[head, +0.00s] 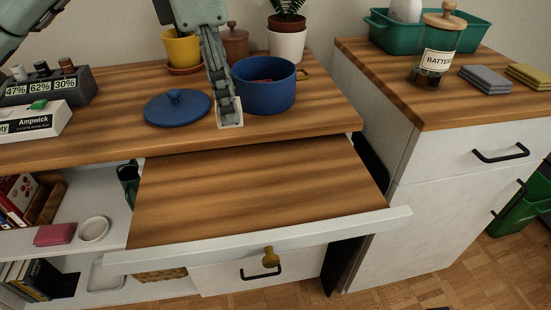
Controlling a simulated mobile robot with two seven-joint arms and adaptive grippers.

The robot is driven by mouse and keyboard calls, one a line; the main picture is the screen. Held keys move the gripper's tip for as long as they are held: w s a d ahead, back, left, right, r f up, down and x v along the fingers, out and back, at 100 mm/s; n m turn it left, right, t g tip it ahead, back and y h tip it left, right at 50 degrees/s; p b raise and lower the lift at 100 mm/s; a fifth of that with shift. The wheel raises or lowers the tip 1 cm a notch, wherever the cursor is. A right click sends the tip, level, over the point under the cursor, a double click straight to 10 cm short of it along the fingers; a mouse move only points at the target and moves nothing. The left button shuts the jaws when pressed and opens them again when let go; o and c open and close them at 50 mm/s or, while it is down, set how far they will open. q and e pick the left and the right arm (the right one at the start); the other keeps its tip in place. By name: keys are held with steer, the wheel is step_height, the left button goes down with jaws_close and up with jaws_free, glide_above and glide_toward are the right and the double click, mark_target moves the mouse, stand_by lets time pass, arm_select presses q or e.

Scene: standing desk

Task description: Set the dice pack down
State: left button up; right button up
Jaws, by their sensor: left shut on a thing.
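My left gripper (228,108) reaches down from the top of the head view, over the wooden desk top. It is shut on a small pale, flat thing, which I take for the dice pack (231,123). Only its lower part shows below the fingers. It is close to the desk surface (310,122), between the blue lid and the blue pot. I cannot tell whether it touches the desk. My right gripper is not in view.
A blue pot (266,98) is close on the right, a blue lid (176,110) on the left. Behind are a yellow pot (181,50) and a plant in a white pot (287,42). A pulled-out wooden board (255,195) in front is bare.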

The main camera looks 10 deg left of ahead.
arm_select(q)
steer(key=d+f, duration=0.2)
steer(key=d, duration=0.1)
steer(key=d+f, duration=0.2)
steer(key=d, duration=0.2)
steer(key=d+f+p, duration=0.1)
steer(key=d+f, duration=0.1)
steer(key=d, duration=0.1)
steer(key=shift+s+d+f, duration=0.15)
steer(key=shift+s+d, duration=0.15)
steer(key=shift+d, duration=0.05)
steer(key=shift+d+f, duration=0.2)
steer(key=shift+d, duration=0.15)
steer(key=shift+d+f, duration=0.1)
steer(key=shift+f, duration=0.1)
step_height(320, 180, down, 3)
steer(key=shift+f, duration=0.45)
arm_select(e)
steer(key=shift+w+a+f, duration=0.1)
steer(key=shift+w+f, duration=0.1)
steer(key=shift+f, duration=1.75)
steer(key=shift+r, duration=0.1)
